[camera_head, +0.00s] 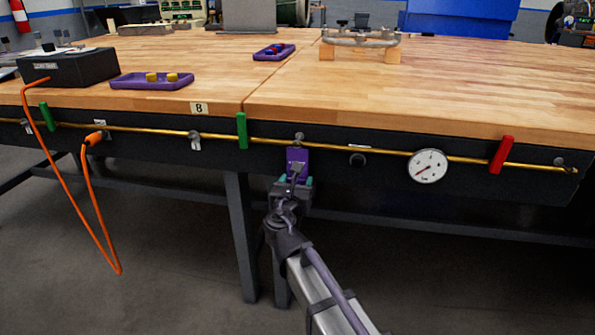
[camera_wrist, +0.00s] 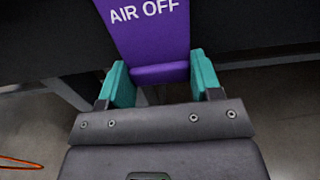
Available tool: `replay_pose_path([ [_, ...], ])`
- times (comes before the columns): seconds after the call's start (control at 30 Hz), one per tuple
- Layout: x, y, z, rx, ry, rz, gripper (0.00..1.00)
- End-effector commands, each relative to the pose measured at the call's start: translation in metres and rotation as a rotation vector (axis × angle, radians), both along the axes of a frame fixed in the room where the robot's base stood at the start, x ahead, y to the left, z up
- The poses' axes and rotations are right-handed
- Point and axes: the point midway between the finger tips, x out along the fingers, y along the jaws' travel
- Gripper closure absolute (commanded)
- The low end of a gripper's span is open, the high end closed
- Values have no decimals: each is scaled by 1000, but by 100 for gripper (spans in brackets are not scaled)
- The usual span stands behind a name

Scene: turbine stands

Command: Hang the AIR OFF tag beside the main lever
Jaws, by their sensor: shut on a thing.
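The purple AIR OFF tag (camera_head: 297,157) is upright at the front panel of the bench, just below a small grey fitting (camera_head: 299,137) on the brass pipe. Its white lettering faces the wrist view (camera_wrist: 146,35). My gripper (camera_head: 296,182) is shut on the tag's lower end, with teal fingers on both sides of it in the wrist view (camera_wrist: 158,80). The tag's top is cut off in the wrist view, so I cannot tell whether it is on the fitting. A red lever (camera_head: 501,155) stands on the pipe at the right. Green levers (camera_head: 241,131) stand further left.
An orange hose (camera_head: 99,215) hangs at the left. Purple trays (camera_head: 150,84) and a black box (camera_head: 68,68) stand on the wooden bench top (camera_head: 410,90).

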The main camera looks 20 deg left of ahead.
Motion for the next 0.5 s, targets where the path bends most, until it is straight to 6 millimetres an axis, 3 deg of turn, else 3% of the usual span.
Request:
replay_pose_path([
  [0.5,-10,-1,0,0,0,-1,84],
])
